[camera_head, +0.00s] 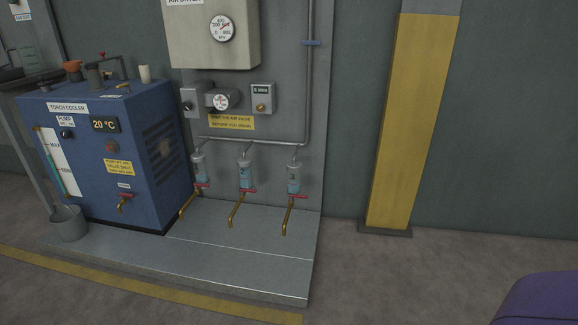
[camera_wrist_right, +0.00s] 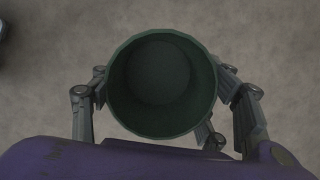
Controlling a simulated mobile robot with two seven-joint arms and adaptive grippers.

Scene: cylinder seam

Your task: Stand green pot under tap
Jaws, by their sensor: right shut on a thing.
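The green pot (camera_wrist_right: 161,127) is in the right wrist view, seen from above into its open, empty-looking mouth. My right gripper (camera_wrist_right: 165,100) is shut on it, with fingers on its left and right sides. Bare floor shows beyond the pot. In the head view, several brass taps with red handles stand over a grey metal platform: one on the blue torch cooler (camera_head: 125,200), and left (camera_head: 190,203), middle (camera_head: 237,210) and right (camera_head: 292,208) ones below small filter bowls. Neither the pot nor my left gripper shows in the head view.
A grey bucket (camera_head: 68,224) stands at the platform's left, by the cooler. The grey platform (camera_head: 240,275) is bare in front of the taps, with a yellow floor line along its front. A yellow post (camera_head: 412,120) stands to the right. Floor between is clear.

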